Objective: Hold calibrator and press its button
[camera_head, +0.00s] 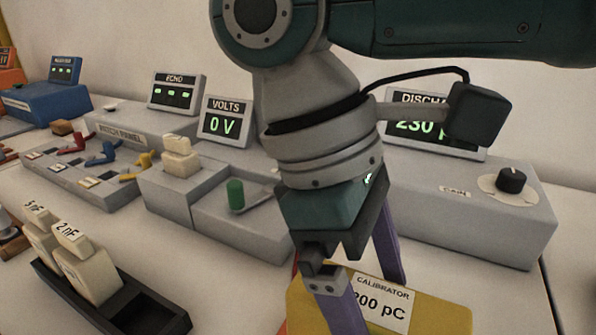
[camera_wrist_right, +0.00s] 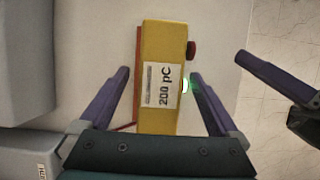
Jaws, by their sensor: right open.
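The yellow calibrator (camera_head: 430,318), labelled 200 pC, lies at the bottom of the head view, partly behind my right gripper (camera_head: 366,290). In the right wrist view the calibrator (camera_wrist_right: 163,50) shows between the spread purple fingers of my right gripper (camera_wrist_right: 160,76), with a gap on both sides. This gripper is open and holds nothing. A red button (camera_wrist_right: 191,50) sticks out of the calibrator's right side, with a lit green-white spot (camera_wrist_right: 185,86) below it. A purple finger, apparently of my left gripper (camera_wrist_right: 262,70), enters at the right; its other finger is not visible.
Behind stand the discharge display (camera_head: 410,125), a grey box with a black gain knob (camera_head: 511,180), the volts display (camera_head: 226,121) and the patch panel (camera_head: 80,165). A black tray (camera_head: 150,312) with two cream blocks is at the lower left.

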